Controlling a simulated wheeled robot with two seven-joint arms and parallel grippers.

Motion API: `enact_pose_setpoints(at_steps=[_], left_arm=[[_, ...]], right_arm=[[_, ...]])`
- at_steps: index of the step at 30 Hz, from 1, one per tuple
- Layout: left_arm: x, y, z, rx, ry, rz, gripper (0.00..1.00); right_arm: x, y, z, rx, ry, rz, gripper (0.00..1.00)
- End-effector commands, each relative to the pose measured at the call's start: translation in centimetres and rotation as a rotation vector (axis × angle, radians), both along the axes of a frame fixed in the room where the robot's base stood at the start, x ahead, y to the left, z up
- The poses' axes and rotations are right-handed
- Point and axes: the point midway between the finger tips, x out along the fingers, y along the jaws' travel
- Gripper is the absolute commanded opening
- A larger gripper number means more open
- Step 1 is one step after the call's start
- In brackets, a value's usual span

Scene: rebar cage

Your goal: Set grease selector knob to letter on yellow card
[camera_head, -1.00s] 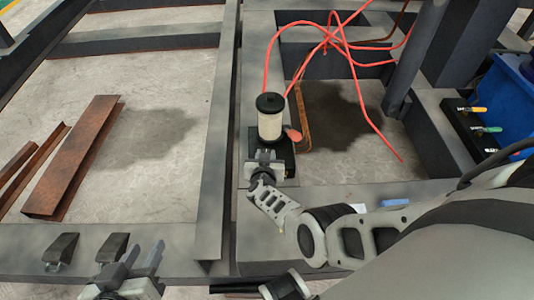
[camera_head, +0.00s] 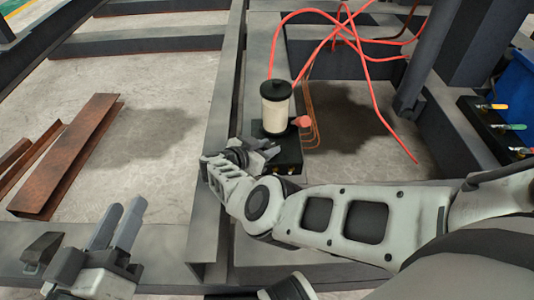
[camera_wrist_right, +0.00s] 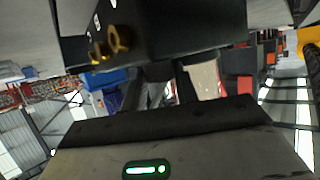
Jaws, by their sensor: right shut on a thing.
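The grease unit is a black box (camera_head: 289,163) carrying a cream cylinder (camera_head: 276,110) with a black lid, on the steel beam. The box also shows close up in the right wrist view (camera_wrist_right: 190,28), with two brass fittings (camera_wrist_right: 108,44). My right gripper (camera_head: 268,149) is against the front left of the box, shut on a small dark part that seems to be the selector knob. The knob and its letters are hidden by the gripper. I cannot make out the yellow card.
Red hoses (camera_head: 375,110) loop behind the unit. A dark post (camera_head: 425,60) stands to the right. A black block with coloured handles (camera_head: 495,125) is at far right, beside a blue bin (camera_head: 518,85). Rusty steel angles (camera_head: 70,150) lie on the left floor.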

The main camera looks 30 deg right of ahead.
Motion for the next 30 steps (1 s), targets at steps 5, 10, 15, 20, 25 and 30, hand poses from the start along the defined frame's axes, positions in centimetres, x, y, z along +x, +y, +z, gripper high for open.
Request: enact_pose_setpoints(at_steps=[5,10,15,20,25,30], left_arm=[[0.04,-0.06,0.20,-0.021,-0.011,-0.002,0.36],[0.04,-0.06,0.30,-0.022,-0.012,-0.003,0.36],[0.05,-0.05,0.31,-0.022,-0.012,-0.003,0.36],[0.05,-0.05,0.32,-0.021,-0.012,-0.003,0.36],[0.05,-0.05,0.31,-0.021,-0.012,-0.003,0.36],[0.02,-0.10,0.58,-0.022,-0.011,-0.003,0.36]], right_arm=[[0.14,-0.14,0.04,0.001,-0.002,-0.018,0.07],[0.12,-0.17,0.12,0.001,-0.002,-0.021,0.07],[0.12,-0.18,0.12,0.000,-0.003,-0.020,0.07],[0.10,-0.15,0.10,0.000,-0.002,-0.020,0.51],[0.06,-0.09,0.07,0.000,-0.001,-0.020,0.51],[-0.10,0.41,0.41,0.001,0.000,-0.022,0.51]])
